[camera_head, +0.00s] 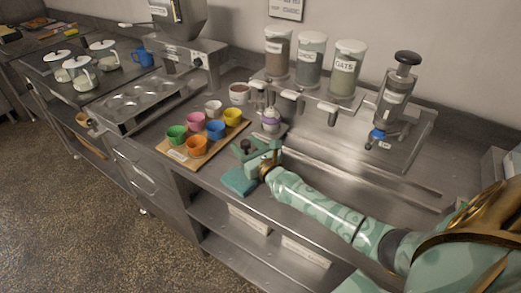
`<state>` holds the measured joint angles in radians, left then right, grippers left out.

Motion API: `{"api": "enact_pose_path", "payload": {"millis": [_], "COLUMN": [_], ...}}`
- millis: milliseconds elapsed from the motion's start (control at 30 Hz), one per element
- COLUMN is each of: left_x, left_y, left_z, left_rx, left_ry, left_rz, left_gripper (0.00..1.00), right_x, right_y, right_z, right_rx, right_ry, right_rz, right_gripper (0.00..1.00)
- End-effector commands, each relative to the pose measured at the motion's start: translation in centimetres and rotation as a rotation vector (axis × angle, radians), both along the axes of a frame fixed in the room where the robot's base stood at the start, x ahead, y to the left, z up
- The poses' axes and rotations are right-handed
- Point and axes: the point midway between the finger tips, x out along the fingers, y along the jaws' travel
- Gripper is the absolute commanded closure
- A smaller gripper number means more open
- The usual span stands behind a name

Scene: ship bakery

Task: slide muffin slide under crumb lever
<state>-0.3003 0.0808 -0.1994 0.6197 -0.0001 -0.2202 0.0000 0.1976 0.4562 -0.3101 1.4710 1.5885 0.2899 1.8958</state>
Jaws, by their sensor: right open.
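My right gripper (257,150), teal with a brass wrist, is over the steel counter's front edge, jaws open. Its fingers are around or beside a small dark knob (245,145); I cannot tell which. Just behind it a small pale cup with a purple band (270,122) stands on a metal piece that may be the muffin slide, largely hidden. Three topping canisters stand behind: one with brown contents (277,52), one marked CHOC (311,60), and OATS (346,70). Pale levers (290,94) project below them; which is the crumb lever is unclear. My left gripper is out of view.
A wooden board (178,154) with several coloured cups lies left of the gripper. A plunger dispenser (393,100) stands at the back right. The long steel channel (380,180) is bare.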

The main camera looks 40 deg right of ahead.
Motion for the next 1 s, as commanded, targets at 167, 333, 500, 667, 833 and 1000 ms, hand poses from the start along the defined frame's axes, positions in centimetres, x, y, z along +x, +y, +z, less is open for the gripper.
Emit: {"api": "enact_pose_path", "payload": {"millis": [167, 333, 500, 667, 833, 1000], "left_x": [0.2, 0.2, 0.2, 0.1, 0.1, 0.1], "left_y": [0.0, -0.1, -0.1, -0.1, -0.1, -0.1], "left_z": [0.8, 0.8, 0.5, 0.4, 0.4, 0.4], "left_rx": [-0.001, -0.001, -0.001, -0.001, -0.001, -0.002], "left_ry": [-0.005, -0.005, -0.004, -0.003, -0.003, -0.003], "left_rz": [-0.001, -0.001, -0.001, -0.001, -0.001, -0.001], "left_gripper": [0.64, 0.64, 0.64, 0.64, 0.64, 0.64], "right_x": [-4.3, -9.1, -12.7, -14.5, -14.9, -14.9], "right_y": [0.0, 0.0, 0.1, 0.0, 0.1, 0.1], "right_z": [0.1, -0.1, -0.1, -0.1, 0.0, 0.0], "right_rx": [-0.002, -0.002, -0.002, -0.002, 0.0, -0.001], "right_ry": [0.003, 0.004, 0.004, 0.002, 0.0, 0.0], "right_rz": [0.001, 0.003, 0.003, 0.002, 0.002, 0.002], "right_gripper": [0.51, 0.51, 0.51, 0.51, 0.51, 0.51]}}
